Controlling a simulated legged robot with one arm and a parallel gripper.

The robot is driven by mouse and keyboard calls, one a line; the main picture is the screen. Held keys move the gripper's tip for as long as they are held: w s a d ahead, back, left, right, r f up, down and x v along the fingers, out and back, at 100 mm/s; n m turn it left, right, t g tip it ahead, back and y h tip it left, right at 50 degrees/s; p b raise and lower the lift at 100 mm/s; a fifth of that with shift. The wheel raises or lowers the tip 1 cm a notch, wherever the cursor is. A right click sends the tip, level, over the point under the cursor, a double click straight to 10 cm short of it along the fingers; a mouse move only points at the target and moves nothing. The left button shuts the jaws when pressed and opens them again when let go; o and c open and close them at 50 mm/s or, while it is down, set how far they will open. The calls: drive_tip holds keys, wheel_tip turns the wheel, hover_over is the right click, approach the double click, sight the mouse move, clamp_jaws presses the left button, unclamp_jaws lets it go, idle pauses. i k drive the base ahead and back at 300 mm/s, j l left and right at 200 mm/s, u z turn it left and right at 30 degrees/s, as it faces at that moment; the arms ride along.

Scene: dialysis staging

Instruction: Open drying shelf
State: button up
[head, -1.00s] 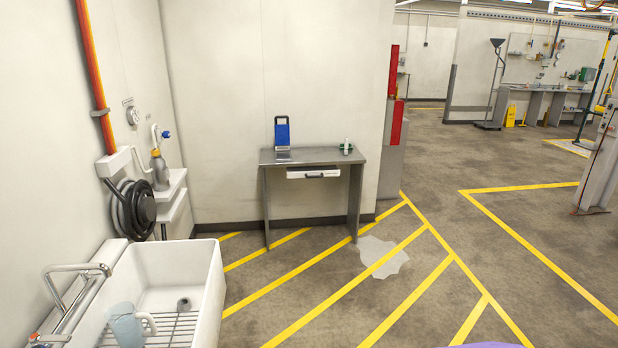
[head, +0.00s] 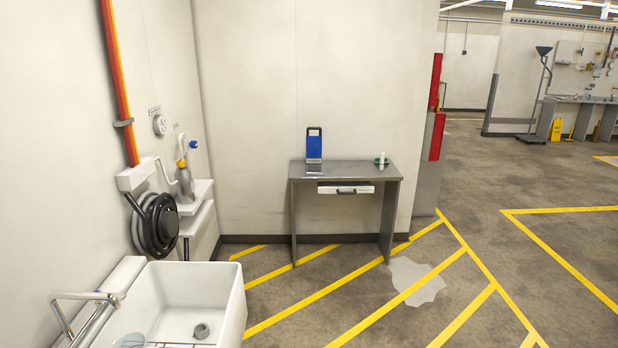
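A grey metal table (head: 343,171) stands against the back wall. A white-fronted drawer (head: 330,188) with a dark handle (head: 346,191) sits under its top and looks shut or nearly so. A white shelf unit (head: 200,209) is on the left wall beside the hose reel, with a grey bottle (head: 185,182) on its top. I cannot tell which of these is the drying shelf. My gripper is not in view.
A white sink (head: 190,290) with a metal tap (head: 80,300) is at the lower left. A black hose reel (head: 157,225) hangs on the left wall. A blue item (head: 314,144) and a small green-and-white item (head: 382,161) stand on the table. A pale puddle (head: 415,280) lies on otherwise open floor.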

sight(351, 187)
drive_tip(key=i+u, duration=0.1)
drive_tip(key=i, duration=1.7)
drive_tip(key=i+z, duration=0.15)
drive_tip(key=i, duration=0.45)
drive_tip(key=i+j+z, duration=0.15)
drive_tip(key=i, duration=0.4)
drive_tip(key=i+j+z, duration=0.15)
drive_tip(key=i, duration=0.45)
drive_tip(key=i+j+z, duration=0.25)
drive_tip(key=i, duration=0.15)
